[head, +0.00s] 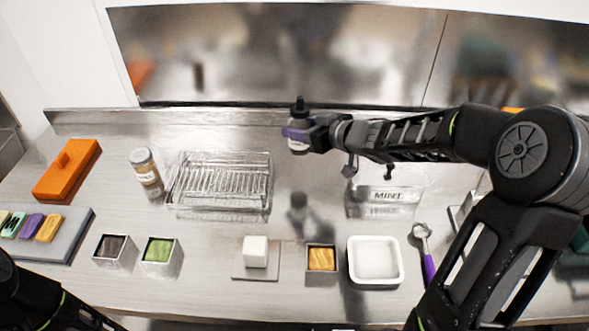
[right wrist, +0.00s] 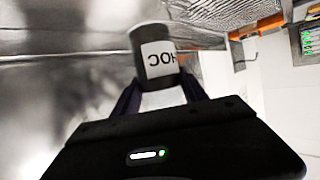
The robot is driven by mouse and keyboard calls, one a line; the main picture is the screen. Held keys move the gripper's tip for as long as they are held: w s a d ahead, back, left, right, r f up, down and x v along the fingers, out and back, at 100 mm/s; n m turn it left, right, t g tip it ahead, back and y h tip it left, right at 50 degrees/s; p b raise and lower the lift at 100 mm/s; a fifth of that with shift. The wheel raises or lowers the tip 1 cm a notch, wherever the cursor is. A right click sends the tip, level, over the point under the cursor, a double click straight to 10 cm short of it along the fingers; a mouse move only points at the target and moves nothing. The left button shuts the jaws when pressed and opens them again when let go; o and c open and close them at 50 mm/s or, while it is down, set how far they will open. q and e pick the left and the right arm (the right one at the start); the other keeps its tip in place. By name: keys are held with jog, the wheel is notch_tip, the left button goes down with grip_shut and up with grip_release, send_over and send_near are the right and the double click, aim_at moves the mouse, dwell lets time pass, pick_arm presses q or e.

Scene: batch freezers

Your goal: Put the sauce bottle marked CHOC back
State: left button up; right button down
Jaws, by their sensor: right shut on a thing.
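The CHOC sauce bottle (head: 298,147) is a small dark bottle with a black nozzle cap and a pale label. It is upright in the head view, held above the counter between the clear rack bin and the clear MINT bin. My right gripper (head: 297,132) is shut around it. In the right wrist view the bottle (right wrist: 157,57) sits between the fingers, its label upside down with "HOC" readable. My left gripper is out of the picture; only part of my left arm shows at the lower left.
A clear bin with a wire rack (head: 220,207) stands left of centre, a clear bin marked MINT (head: 388,196) right. A labelled jar (head: 146,172) and orange block (head: 67,170) are further left. Small tubs, a white dish (head: 375,260) and a purple-handled scoop (head: 428,262) line the front.

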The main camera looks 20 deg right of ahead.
aim_at(301, 147)
jog(key=shift+s+r, duration=0.1)
jog(key=shift+s, duration=0.1)
notch_tip(301, 147, down, 6)
jog(key=shift+w+r+b, duration=0.1)
jog(key=shift+b, duration=0.65)
jog(key=shift+f, duration=0.25)
jog(key=shift+f, duration=1.95)
jog(key=shift+f+b, duration=0.15)
jog(key=shift+b, duration=0.2)
jog(key=c, duration=0.6)
grip_release()
